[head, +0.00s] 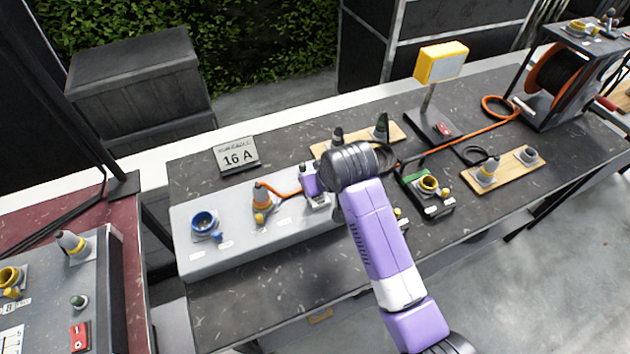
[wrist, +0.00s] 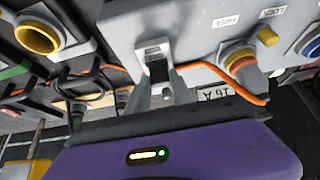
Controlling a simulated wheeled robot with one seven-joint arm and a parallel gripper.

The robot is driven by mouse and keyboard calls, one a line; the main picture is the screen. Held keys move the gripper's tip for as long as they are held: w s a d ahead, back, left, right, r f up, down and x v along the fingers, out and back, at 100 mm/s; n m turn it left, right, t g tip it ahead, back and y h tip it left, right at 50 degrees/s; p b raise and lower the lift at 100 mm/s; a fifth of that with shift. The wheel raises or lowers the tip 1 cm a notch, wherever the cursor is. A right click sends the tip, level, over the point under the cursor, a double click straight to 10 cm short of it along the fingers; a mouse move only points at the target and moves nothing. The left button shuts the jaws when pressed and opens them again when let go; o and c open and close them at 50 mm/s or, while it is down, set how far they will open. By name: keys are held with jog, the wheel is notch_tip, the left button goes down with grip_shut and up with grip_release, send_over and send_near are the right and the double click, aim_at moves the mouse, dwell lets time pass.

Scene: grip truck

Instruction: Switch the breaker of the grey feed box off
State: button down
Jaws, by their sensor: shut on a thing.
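The grey feed box (head: 225,252) lies along the front left of the dark table; its face fills the upper part of the wrist view (wrist: 210,50). Its breaker (wrist: 153,50) is a small plate with a dark slot; in the head view the breaker (head: 319,201) shows partly beside my gripper. My gripper (wrist: 160,90) is at this breaker, its fingers shut on the switch lever, which they mostly hide. Whether the lever stands on or off cannot be told. In the head view my wrist and arm cover the box's right end.
The box carries a blue socket (head: 204,222) and a yellow-and-orange connector (head: 262,200) with an orange cable. A "16 A" sign (head: 236,156) stands behind. Wooden boards with connectors, a yellow lamp (head: 441,63) and a cable reel (head: 560,77) are farther right.

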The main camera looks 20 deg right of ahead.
jog(key=t+b, duration=0.1)
jog(key=s+f+t+b, duration=0.1)
jog(key=t+b, duration=0.1)
jog(key=shift+s, duration=0.25)
jog(key=shift+s+t+b, duration=0.25)
jog(key=shift+t+b, duration=0.65)
jog(key=shift+b, duration=0.25)
jog(key=c, duration=1.1)
grip_release()
jog(key=shift+b+v, duration=0.55)
jog(key=shift+v, duration=3.45)
jog(key=shift+f, duration=0.15)
